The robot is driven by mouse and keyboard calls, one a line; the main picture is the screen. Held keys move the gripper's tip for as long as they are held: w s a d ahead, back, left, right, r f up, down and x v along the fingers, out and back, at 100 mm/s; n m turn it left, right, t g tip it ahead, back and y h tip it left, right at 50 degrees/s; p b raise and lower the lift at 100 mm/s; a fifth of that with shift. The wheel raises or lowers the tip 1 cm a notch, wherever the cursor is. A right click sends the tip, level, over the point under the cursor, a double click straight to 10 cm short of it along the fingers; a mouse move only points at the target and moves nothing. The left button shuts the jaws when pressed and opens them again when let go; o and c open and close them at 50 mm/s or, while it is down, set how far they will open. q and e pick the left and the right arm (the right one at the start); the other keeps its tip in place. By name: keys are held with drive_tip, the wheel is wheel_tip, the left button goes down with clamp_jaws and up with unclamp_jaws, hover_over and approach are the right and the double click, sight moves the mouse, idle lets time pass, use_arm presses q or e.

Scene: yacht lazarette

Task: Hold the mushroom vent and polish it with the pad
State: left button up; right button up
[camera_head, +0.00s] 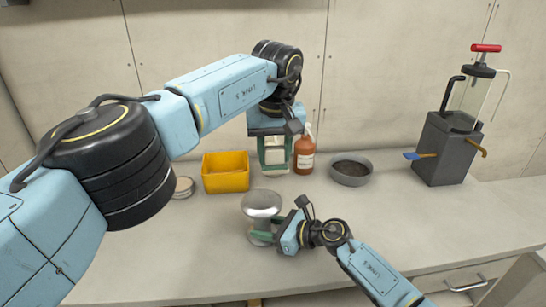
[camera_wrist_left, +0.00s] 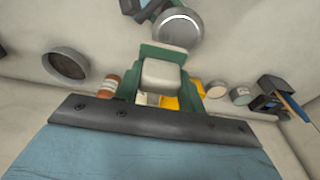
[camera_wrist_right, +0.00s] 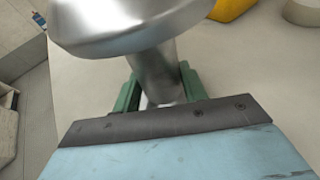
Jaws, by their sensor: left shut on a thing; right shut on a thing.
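The mushroom vent (camera_head: 262,203) is shiny metal with a wide domed cap on a narrower stem. My right gripper (camera_head: 264,236) is shut on the stem below the cap. In the right wrist view the green fingers (camera_wrist_right: 158,92) sit on both sides of the vent's stem (camera_wrist_right: 150,68), and the cap fills the top. My left gripper (camera_head: 275,152) is shut on a whitish pad (camera_head: 275,156) behind and above the vent. In the left wrist view the pad (camera_wrist_left: 162,78) sits between the green fingers, apart from the vent's cap (camera_wrist_left: 180,28). Whether the vent's base touches the counter is unclear.
A yellow tub (camera_head: 226,178), a brown bottle (camera_head: 304,156) and a grey bowl (camera_head: 350,173) stand along the back. A round tin (camera_head: 184,187) is at left. A dark grey box (camera_head: 442,150) with a red-handled pump stands at right. The counter's front right is clear.

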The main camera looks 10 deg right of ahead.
drive_tip(key=o, duration=1)
